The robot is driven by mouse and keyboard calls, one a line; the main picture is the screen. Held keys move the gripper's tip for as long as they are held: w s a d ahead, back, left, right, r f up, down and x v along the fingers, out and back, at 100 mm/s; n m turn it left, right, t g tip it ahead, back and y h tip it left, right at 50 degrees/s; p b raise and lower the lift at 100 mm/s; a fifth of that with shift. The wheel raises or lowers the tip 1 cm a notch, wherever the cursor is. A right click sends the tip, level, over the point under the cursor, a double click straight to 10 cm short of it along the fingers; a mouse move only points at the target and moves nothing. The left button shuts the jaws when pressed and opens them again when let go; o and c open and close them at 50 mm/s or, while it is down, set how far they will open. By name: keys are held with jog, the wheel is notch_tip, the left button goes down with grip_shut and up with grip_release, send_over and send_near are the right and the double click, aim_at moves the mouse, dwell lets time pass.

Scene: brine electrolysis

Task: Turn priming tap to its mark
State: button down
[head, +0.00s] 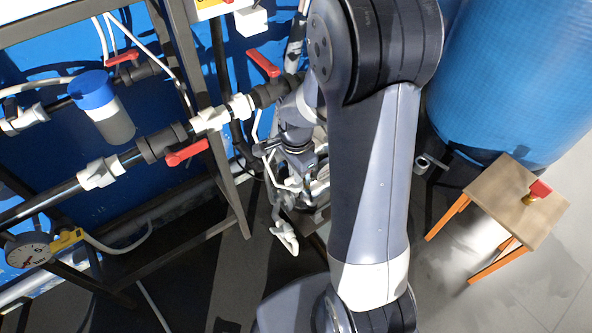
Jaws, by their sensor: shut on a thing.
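My gripper (292,182) reaches down behind my arm in the middle of the view, among grey and white fittings low beside the pipe frame. It is shut on what appears to be the priming tap, though the fingertips and tap handle are too small and cluttered to make out. The tap's mark cannot be seen. Red-handled valves sit on the pipework: an upper left one (122,59), an upper middle one (263,64) and a lower one (187,153). All three are apart from my gripper.
A dark metal frame (235,200) carries pipes, a blue-capped canister (93,92) and a round gauge (28,252) at left. A large blue tank (515,75) stands upper right. A small wooden table (505,205) bears a red-topped part (539,190). Floor is clear around the table.

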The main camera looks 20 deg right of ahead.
dwell(0.4)
jog(key=c, duration=1.5)
grip_release()
jog(key=shift+r, duration=0.15)
notch_tip(320, 180, up, 11)
jog(key=shift+f+p, duration=0.2)
jog(key=shift+p, duration=0.9)
notch_tip(320, 180, down, 11)
jog(key=shift+b, duration=1.15)
jog(key=shift+r, duration=0.15)
